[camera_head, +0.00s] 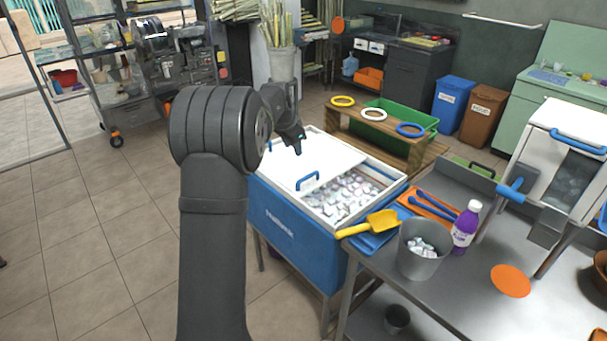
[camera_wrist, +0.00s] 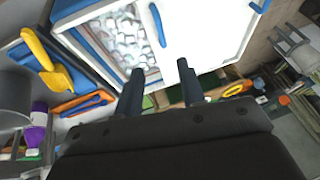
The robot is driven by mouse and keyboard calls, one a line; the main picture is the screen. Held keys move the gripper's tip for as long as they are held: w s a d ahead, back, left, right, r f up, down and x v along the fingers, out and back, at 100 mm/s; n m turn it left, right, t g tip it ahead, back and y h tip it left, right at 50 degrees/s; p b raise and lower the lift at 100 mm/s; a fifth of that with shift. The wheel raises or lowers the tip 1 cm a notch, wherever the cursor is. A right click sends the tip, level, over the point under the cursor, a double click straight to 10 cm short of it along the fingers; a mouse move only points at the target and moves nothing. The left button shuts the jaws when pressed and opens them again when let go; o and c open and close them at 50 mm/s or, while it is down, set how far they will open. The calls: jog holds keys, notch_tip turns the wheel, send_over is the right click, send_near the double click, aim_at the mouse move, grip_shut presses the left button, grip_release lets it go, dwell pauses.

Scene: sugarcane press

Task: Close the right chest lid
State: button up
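The blue chest (camera_head: 290,235) has a white rim and a white top lid (camera_head: 325,160) with a blue handle (camera_head: 307,181) near its edge. The lid covers the left part, and the right part is open, showing ice cubes (camera_head: 350,195). In the wrist view the ice (camera_wrist: 122,35) is at upper left, beside the lid (camera_wrist: 200,35) and its handle (camera_wrist: 157,25). A second blue handle (camera_wrist: 258,6) is farther right. My gripper (camera_head: 298,150) is above the lid's far side; in the wrist view its fingers (camera_wrist: 161,75) are apart with nothing between them.
Tiled floor at left is clear.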

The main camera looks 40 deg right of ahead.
aim_at(306, 177)
jog(key=x, duration=0.6)
jog(key=d+x, duration=0.1)
jog(key=x, duration=1.2)
jog(key=shift+s+d, duration=0.1)
jog(key=shift+d, duration=0.15)
jog(key=shift+c, duration=0.3)
grip_shut()
